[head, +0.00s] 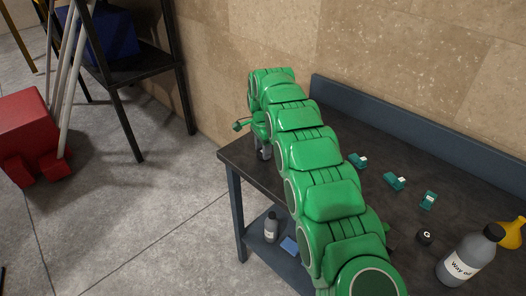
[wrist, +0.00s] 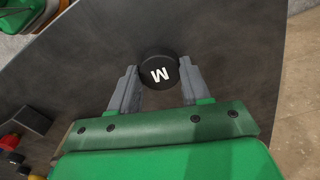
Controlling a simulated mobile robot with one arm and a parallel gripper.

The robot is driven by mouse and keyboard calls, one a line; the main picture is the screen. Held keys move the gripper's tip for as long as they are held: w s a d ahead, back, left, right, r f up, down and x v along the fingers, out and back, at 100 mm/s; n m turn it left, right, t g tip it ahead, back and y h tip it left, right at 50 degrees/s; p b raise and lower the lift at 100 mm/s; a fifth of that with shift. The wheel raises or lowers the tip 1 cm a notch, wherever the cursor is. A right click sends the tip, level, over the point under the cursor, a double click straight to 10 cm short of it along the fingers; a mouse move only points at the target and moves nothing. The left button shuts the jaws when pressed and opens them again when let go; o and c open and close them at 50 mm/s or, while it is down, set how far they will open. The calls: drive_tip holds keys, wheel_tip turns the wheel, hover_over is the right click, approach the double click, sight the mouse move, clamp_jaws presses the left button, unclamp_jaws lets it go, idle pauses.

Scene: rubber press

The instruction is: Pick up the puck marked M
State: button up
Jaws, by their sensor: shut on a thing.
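The puck marked M (wrist: 158,70) is black with a white letter M. It shows in the wrist view between the tips of my gripper (wrist: 160,82). My gripper is shut on the puck, with one grey finger against each side. The dark tabletop (wrist: 230,60) lies behind the puck; I cannot tell whether the puck touches it.
Several small teal boxes (head: 394,181) lie on the bench. A black puck marked G (head: 425,237), a grey bottle (head: 470,256) and a yellow funnel-shaped thing (head: 513,232) are at the right. A black block (wrist: 33,121) lies left of my gripper in the wrist view. A wall rises behind the bench.

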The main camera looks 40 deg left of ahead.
drive_tip(key=shift+r, duration=0.95)
drive_tip(key=shift+s+d+r, duration=0.15)
drive_tip(key=shift+d+r, duration=0.15)
drive_tip(key=shift+r, duration=0.2)
drive_tip(key=shift+s+d+r, duration=0.15)
drive_tip(key=shift+d+r, duration=0.1)
drive_tip(key=shift+r, duration=0.25)
drive_tip(key=s+d+r, duration=0.7)
drive_tip(key=d+r, duration=0.1)
drive_tip(key=d, duration=0.2)
drive_tip(key=shift+s+r, duration=0.15)
drive_tip(key=shift+s, duration=0.05)
drive_tip(key=shift+d, duration=0.15)
